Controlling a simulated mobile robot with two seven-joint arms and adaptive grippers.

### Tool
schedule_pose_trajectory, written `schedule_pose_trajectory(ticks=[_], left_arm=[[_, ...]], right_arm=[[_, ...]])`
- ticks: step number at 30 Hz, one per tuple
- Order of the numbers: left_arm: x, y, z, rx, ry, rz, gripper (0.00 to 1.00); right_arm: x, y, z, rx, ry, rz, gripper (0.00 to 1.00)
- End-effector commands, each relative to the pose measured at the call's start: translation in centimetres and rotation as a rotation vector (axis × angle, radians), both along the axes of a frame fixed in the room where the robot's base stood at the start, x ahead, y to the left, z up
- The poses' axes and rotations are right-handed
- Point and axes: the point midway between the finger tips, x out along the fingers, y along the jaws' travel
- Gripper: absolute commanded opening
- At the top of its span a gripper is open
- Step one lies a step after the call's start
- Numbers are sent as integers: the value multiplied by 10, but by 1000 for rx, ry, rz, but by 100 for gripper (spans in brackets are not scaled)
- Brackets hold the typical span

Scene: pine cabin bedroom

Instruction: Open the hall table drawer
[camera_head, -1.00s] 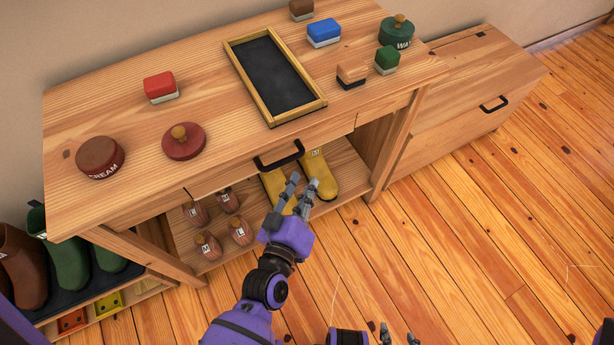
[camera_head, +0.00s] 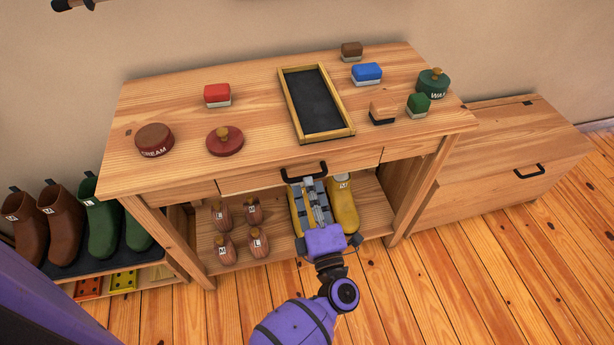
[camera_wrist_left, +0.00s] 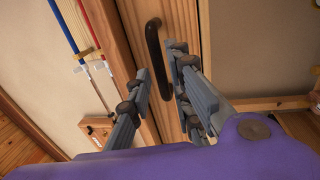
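The hall table (camera_head: 185,120) is pine, with a drawer (camera_head: 250,180) in its front edge that looks closed. The drawer has a black bar handle (camera_head: 303,168). My left gripper (camera_head: 308,184) is just below and in front of the handle, its fingers pointing at it. In the left wrist view the handle (camera_wrist_left: 155,50) lies ahead, in line with the gap between the spread fingers (camera_wrist_left: 160,75). The gripper is open, and I cannot see it touching the handle. My right gripper is not in view.
On the tabletop are a framed black tray (camera_head: 318,105), a cream tin (camera_head: 154,139), a red lidded tin (camera_head: 225,140) and several brushes. Yellow boots (camera_head: 343,205) and shoe trees (camera_head: 226,248) stand on the lower shelf. A low chest (camera_head: 500,170) stands at right.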

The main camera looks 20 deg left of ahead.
Motion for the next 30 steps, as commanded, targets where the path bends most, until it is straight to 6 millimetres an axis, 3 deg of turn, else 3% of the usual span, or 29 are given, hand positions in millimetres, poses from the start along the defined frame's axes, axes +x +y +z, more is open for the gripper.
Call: schedule_pose_trajectory(ticks=[6,17,22,30], left_arm=[[25,16,7,2,-1,-1,19],[31,21,7,2,1,-1,19],[31,21,7,2,1,-1,1],[31,21,7,2,1,-1,0]], right_arm=[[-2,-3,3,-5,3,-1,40],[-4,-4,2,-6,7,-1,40],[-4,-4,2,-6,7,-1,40],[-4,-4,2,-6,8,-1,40]])
